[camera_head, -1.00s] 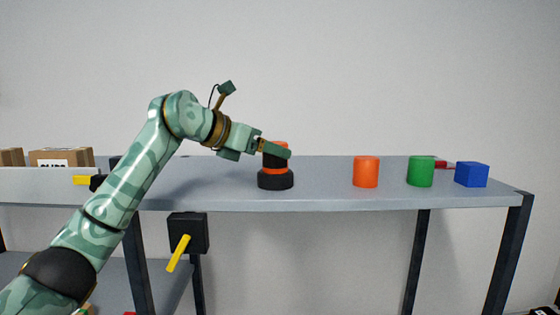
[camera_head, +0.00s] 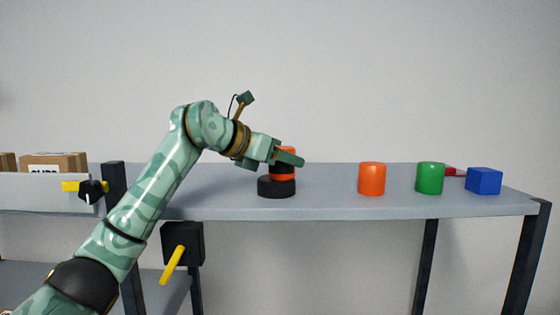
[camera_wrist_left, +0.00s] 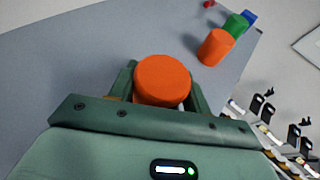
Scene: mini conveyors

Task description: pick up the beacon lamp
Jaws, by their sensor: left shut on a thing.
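The beacon lamp (camera_head: 284,168) has an orange top, a dark band and an orange ring. A wide black round base (camera_head: 276,188) stands under it on the grey table. The upper part sits off-centre to the right over that base; I cannot tell if the two are separate. My left gripper (camera_head: 287,157) is shut on the lamp's upper part, a finger on either side. In the left wrist view the orange top (camera_wrist_left: 162,80) shows between the fingers, and the base is hidden. My right gripper is not in view.
A cardboard box (camera_head: 55,162) is at the left.

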